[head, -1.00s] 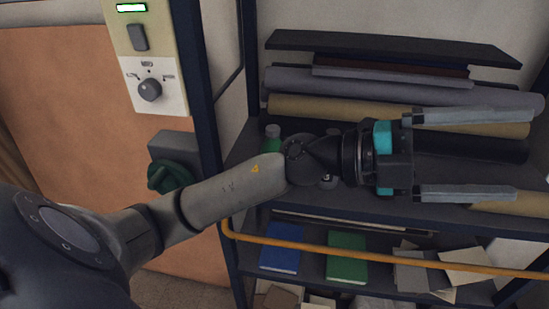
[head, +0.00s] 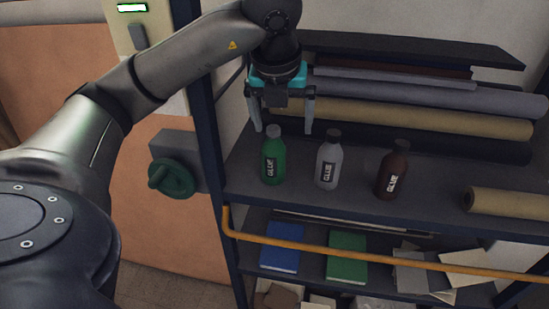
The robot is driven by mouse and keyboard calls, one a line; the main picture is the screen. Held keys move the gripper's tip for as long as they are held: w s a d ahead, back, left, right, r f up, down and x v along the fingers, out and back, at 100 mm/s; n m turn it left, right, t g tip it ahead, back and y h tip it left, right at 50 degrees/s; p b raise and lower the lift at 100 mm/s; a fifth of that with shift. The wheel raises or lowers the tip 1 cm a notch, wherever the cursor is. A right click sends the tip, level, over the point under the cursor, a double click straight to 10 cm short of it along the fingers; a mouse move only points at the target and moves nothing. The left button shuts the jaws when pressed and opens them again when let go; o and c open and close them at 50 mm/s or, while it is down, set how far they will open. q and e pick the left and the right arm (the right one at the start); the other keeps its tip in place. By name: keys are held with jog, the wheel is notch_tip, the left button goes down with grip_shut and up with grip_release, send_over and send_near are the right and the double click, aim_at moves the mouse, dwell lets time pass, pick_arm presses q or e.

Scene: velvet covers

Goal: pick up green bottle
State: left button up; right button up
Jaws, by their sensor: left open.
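The green bottle (head: 273,158), with a dark GLUE label and a grey cap, stands upright at the left end of the shelf. My left gripper (head: 282,130) points down with its fingers spread, one on each side of the bottle's top in the picture. The fingertips are at about cap height in the picture. I cannot tell whether they are directly over the bottle or behind it. The gripper holds nothing. My right gripper is not in view.
A white glue bottle (head: 328,162) and a brown glue bottle (head: 393,172) stand to the right on the same shelf (head: 300,195). Long rolls (head: 410,118) lie behind. A dark blue post (head: 208,135) and an orange rail (head: 370,257) edge the shelving.

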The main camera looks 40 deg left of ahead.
aim_at(274, 146)
pick_arm(q)
jog(key=shift+n+y, duration=0.3)
jog(key=x, duration=0.3)
jog(key=a+x, duration=0.1)
jog(key=x, duration=0.5)
jog(key=shift+s+a+f+p, duration=0.1)
jog(key=shift+a+p, duration=0.2)
jog(key=shift+a, duration=0.15)
jog(key=shift+a+f, duration=0.3)
jog(key=shift+f, duration=0.15)
jog(key=x, duration=0.1)
jog(key=p+x, duration=0.1)
jog(key=x, duration=0.2)
jog(key=shift+w+a, duration=0.2)
jog(key=shift+a, duration=0.1)
jog(key=shift+c, duration=0.2)
grip_shut()
